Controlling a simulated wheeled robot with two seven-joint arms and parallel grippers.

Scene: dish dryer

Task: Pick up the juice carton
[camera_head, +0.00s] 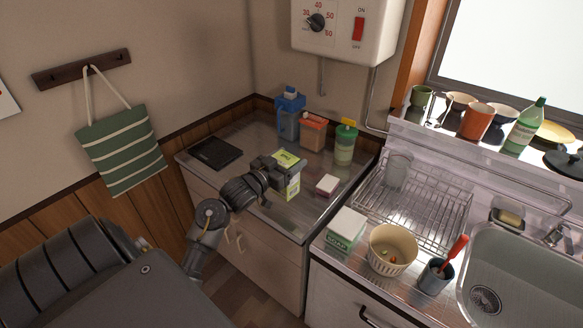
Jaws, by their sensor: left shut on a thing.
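The juice carton (293,184) is a small box in pale green and white with a yellow-green top. It stands upright, or nearly so, on or just above the metal counter in the head view; I cannot tell if it touches the counter. My left gripper (283,172) comes in from the left and is shut on the carton, hiding part of its left and upper side. My right gripper is not in view.
A small pink-and-white box (327,184) lies close on the right. A black flat board (214,153) lies left. A wire dish rack (425,211) stands further right.

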